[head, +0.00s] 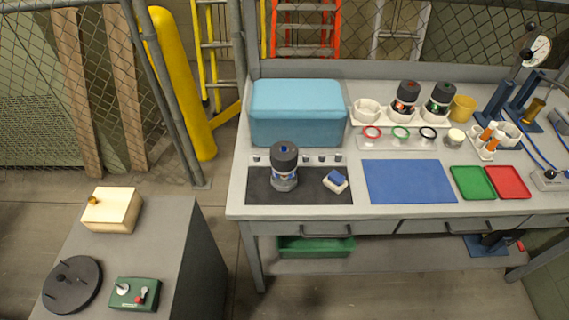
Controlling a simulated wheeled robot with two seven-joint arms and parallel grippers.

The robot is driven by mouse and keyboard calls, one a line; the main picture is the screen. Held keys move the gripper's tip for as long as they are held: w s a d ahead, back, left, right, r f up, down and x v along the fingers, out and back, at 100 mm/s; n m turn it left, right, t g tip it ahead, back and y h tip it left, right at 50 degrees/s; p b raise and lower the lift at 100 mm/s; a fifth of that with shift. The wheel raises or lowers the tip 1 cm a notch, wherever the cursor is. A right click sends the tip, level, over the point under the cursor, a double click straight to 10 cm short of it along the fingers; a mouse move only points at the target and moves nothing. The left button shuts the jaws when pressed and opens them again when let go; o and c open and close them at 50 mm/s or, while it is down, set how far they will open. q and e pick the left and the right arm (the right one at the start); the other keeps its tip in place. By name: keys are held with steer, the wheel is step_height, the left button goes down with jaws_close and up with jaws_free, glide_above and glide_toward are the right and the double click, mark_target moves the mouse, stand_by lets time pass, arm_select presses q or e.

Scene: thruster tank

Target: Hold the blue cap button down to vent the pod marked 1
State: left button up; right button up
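A grey and black pod (284,180) stands upright on the dark mat (315,192) at the left of the bench. A small blue button (284,149) shows on top of its dark cap. Its label is too small to read, so I cannot tell its number. A pod with a red button (405,98) and a pod with a green button (439,101) stand in the white rack (382,119) at the back. Neither of my grippers is in view.
A blue and white sponge-like block (335,181) lies right of the pod. A blue box (298,110) stands behind. A blue mat (410,181), a green tray (472,183) and a red tray (508,182) lie to the right, all bare. A grey cabinet (185,250) stands front left.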

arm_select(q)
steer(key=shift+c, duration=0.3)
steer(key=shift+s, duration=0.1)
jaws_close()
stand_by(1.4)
